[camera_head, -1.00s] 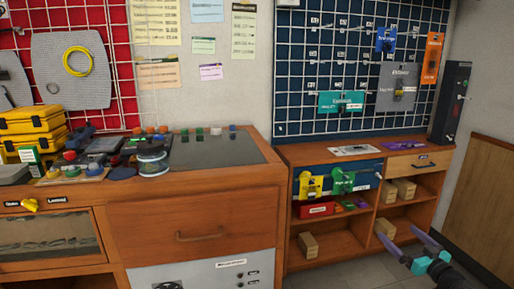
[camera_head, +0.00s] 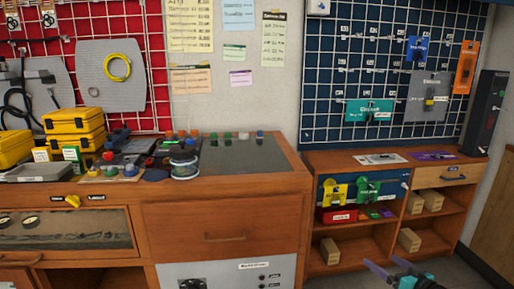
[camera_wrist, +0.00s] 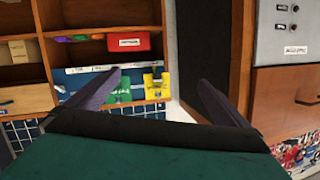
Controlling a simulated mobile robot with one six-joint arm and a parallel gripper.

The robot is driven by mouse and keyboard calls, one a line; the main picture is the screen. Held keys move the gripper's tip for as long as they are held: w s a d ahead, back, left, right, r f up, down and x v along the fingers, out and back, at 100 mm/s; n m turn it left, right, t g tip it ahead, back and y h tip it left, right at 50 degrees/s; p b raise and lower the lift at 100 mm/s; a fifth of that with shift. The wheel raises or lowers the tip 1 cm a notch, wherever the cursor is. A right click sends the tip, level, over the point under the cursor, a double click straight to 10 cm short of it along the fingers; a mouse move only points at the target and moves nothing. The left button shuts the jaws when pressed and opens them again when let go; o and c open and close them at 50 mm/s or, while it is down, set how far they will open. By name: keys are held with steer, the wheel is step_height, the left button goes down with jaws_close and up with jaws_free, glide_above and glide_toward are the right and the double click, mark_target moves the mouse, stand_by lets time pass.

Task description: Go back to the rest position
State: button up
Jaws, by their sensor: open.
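My gripper (camera_head: 390,268) shows at the lower right edge of the head view, with purple fingers and a teal body partly cut off by the frame. In the wrist view my gripper (camera_wrist: 156,90) has its two fingers spread wide apart, with nothing between them. The wrist picture looks upside down. Beyond the fingers it shows the open shelf unit (camera_wrist: 75,48), a red box (camera_wrist: 128,41) and a yellow piece (camera_wrist: 155,84). The gripper is apart from these things.
The wooden workbench (camera_head: 225,215) with drawers stands at the left, carrying yellow cases (camera_head: 75,122). The shelf unit (camera_head: 375,240) at the right holds wooden blocks. A blue pegboard (camera_head: 335,65) hangs above it. Some floor (camera_head: 455,275) shows clear at the lower right.

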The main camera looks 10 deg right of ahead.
steer(key=a+f+g+y+p, duration=0.2)
steer(key=a+f+g+p, duration=0.3)
steer(key=a, duration=0.8)
steer(key=a+f+g+y+p, duration=0.25)
steer(key=a+f, duration=0.45)
steer(key=a, duration=0.6)
steer(key=s+a+f+g+p, duration=0.3)
steer(key=s+a, duration=0.2)
steer(key=a, duration=0.1)
steer(key=s+a+f+g+p, duration=0.3)
steer(key=s+a+g, duration=0.1)
steer(key=s+a, duration=0.25)
steer(key=s+a+g+h+p, duration=0.3)
steer(key=s+g+h+p, duration=0.3)
steer(key=s, duration=1.1)
steer(key=shift+s+f+n+h+p, duration=0.25)
steer(key=shift+s+n+h+p, duration=0.15)
steer(key=shift+p, duration=0.6)
steer(key=shift+a, duration=0.15)
